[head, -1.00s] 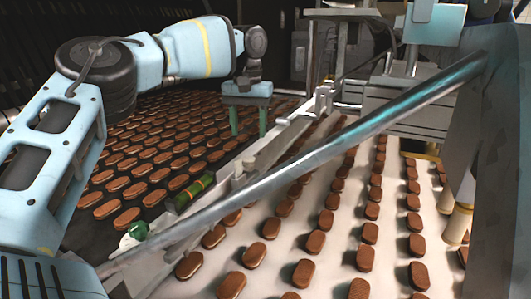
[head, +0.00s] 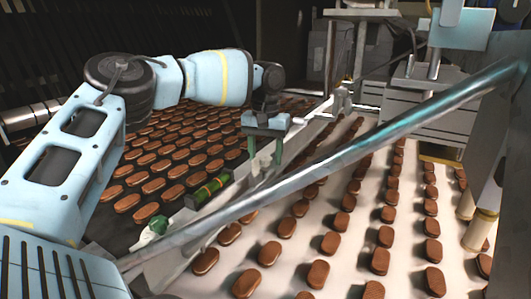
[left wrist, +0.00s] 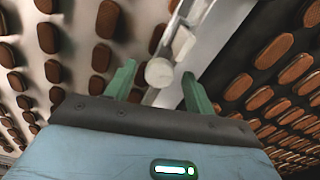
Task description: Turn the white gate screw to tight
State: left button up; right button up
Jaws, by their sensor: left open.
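A round white knob, which looks like the gate screw (left wrist: 159,72), shows in the left wrist view on a pale metal rail. My left gripper (left wrist: 160,84) is open, with one green finger on each side of the knob. Gaps show between knob and fingers; how deep the knob sits between them is unclear. In the head view the left gripper (head: 265,150) points down over the guide rail (head: 185,262) between the two belts, and this knob cannot be made out there. My right gripper is not in view.
Brown cream sandwiches lie in rows on the dark belt (head: 110,238) and the white belt (head: 335,215). A long metal bar (head: 330,163) crosses the foreground diagonally. A green cylinder (head: 208,191) and a white-and-green fitting (head: 155,228) sit along the near rail.

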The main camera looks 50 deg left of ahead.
pick_arm(q)
jog(key=c, duration=1)
jog(key=m, duration=0.6)
jog(key=shift+m+b, duration=0.3)
jog(key=shift+m, duration=0.1)
jog(key=m, duration=0.6)
jog(key=shift+a, duration=0.1)
jog(key=shift+m, duration=0.4)
jog(key=o, duration=1)
